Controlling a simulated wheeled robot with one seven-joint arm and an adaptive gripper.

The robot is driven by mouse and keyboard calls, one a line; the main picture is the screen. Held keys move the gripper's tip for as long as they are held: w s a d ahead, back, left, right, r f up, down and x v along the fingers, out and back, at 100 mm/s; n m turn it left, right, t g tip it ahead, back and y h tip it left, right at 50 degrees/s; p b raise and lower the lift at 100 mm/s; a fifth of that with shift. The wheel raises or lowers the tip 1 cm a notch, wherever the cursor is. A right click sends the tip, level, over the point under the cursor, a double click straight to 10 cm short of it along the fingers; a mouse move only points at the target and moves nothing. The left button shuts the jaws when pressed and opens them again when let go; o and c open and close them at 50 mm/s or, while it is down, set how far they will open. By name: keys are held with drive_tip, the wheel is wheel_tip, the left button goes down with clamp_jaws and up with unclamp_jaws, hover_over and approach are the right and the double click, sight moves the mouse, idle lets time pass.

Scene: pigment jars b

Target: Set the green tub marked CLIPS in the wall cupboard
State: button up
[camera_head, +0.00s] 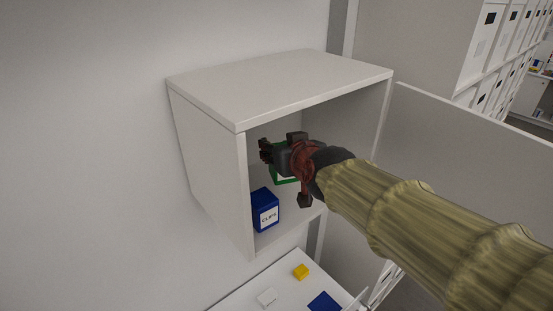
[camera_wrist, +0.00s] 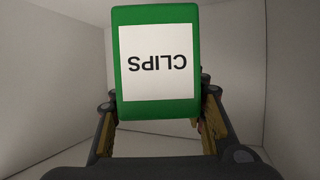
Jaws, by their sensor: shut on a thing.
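The green tub (camera_wrist: 157,112) fills the middle of the wrist view, with a white label reading CLIPS upside down. My gripper (camera_wrist: 160,135) is shut on it, with a finger at each side. In the head view my gripper (camera_head: 268,153) is inside the open wall cupboard (camera_head: 215,162), and a green part of the tub (camera_head: 284,181) shows below it. The rest of the tub is hidden there by my gripper. I cannot tell whether the tub touches the cupboard floor.
A blue tub (camera_head: 264,211), also labelled CLIPS, stands at the front left of the cupboard floor. The cupboard door (camera_head: 460,150) stands open on the right. Below is a white surface (camera_head: 245,301) with a yellow block (camera_head: 301,271), a white block (camera_head: 267,297) and a blue item (camera_head: 324,303).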

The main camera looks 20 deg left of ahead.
wheel_tip(320, 180, down, 6)
drive_tip(key=b, duration=0.3)
drive_tip(key=shift+a+f+b, duration=0.1)
drive_tip(key=shift+f+b, duration=0.05)
drive_tip(key=shift+b, duration=0.25)
drive_tip(key=shift+f, duration=0.3)
drive_tip(key=shift+w+a+f, duration=0.1)
drive_tip(key=shift+w+a, duration=0.1)
drive_tip(key=shift+a, duration=0.05)
drive_tip(key=shift+d, duration=0.1)
drive_tip(key=shift+f+b, duration=0.55)
drive_tip(key=shift+f, duration=0.15)
